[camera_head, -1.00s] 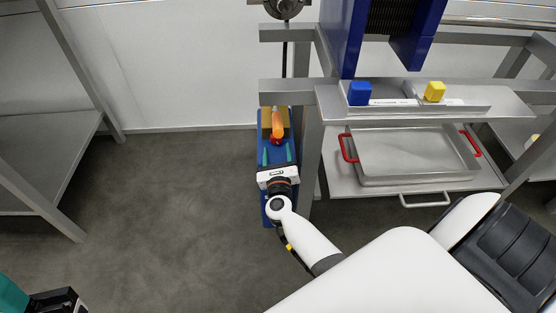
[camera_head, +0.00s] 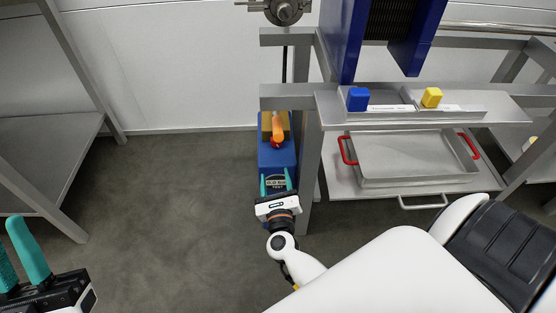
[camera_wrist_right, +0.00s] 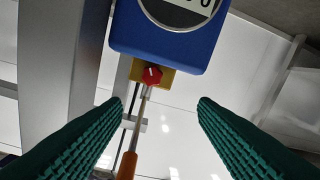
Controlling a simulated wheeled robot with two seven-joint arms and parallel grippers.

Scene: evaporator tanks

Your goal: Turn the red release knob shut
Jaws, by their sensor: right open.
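The red release knob (camera_head: 276,144) sits at the orange handle (camera_head: 279,126), by the blue box on the frame's upright. In the right wrist view the red knob (camera_wrist_right: 152,76) is under the blue box, on a yellow plate, with the orange-ended lever (camera_wrist_right: 128,165) running down from it. My right gripper (camera_head: 276,182) is open and empty, its teal fingers apart and short of the knob. In the right wrist view the knob lies beyond the gap between the fingers (camera_wrist_right: 160,105). My left gripper (camera_head: 10,235) is at the lower left, fingers apart, away from the knob.
The blue box (camera_head: 275,160) carries a dial beside the metal upright (camera_head: 308,170). To the right are a shelf with blue (camera_head: 358,99) and yellow (camera_head: 432,97) blocks and a tray with red handles (camera_head: 415,181). Open floor (camera_head: 170,200) lies left.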

